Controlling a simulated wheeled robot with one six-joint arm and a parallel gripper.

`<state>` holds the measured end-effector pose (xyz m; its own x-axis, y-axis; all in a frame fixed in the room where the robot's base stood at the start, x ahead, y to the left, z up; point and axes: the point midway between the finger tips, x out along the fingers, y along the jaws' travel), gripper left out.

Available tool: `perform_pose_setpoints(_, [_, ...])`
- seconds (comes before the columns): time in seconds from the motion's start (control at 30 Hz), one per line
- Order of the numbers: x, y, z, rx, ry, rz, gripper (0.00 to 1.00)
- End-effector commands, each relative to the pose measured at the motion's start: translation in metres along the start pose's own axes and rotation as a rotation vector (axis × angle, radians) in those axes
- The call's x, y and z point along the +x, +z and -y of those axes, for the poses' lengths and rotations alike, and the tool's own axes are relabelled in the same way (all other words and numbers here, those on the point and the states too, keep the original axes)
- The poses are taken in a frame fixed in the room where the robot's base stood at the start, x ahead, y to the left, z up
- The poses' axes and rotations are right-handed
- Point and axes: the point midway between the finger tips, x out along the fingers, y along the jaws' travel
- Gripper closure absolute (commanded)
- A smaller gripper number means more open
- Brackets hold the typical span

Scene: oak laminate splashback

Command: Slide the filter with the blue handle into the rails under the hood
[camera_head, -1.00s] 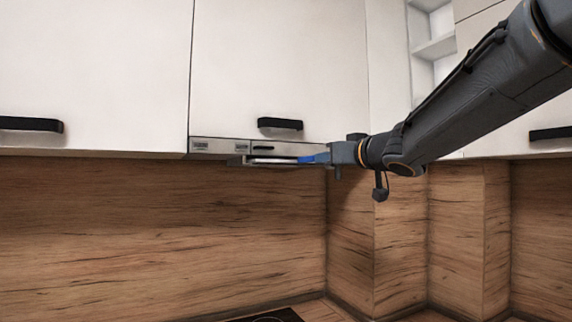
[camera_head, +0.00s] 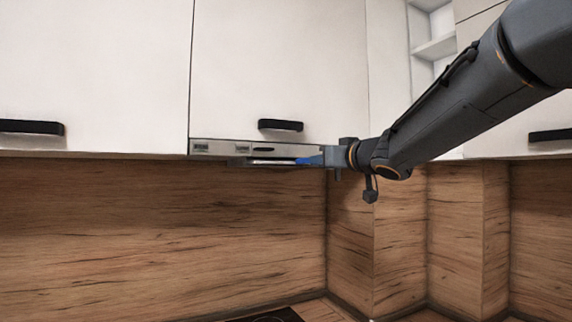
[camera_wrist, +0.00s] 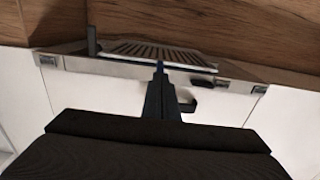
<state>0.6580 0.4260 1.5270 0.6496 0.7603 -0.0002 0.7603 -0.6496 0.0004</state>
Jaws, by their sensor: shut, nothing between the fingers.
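The slim metal hood (camera_head: 225,149) sits under the white cabinet. The filter (camera_head: 272,162) shows as a thin, pale edge just below the hood's front strip, roughly level. In the wrist view the filter's slatted face (camera_wrist: 165,52) lies along the hood strip. Its blue handle (camera_head: 309,160) is at the right end in the head view; a bit of blue also shows at my fingertips in the wrist view (camera_wrist: 160,65). My gripper (camera_head: 327,156) is shut, its tips against or very near the handle. The rails are too hidden to tell how the filter sits in them.
White cabinet doors with black handles (camera_head: 280,125) are directly above the hood. The wooden splashback (camera_head: 160,230) is behind, with a corner to the right. A dark hob (camera_head: 268,316) is below. The space under the hood is free.

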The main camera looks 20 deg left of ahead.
Motion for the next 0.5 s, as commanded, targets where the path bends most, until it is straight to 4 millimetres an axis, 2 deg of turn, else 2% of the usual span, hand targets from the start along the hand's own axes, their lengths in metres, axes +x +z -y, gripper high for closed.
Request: perform_pose_setpoints(0.5, [0.017,-0.001,0.0,0.001,0.0,0.0,1.0])
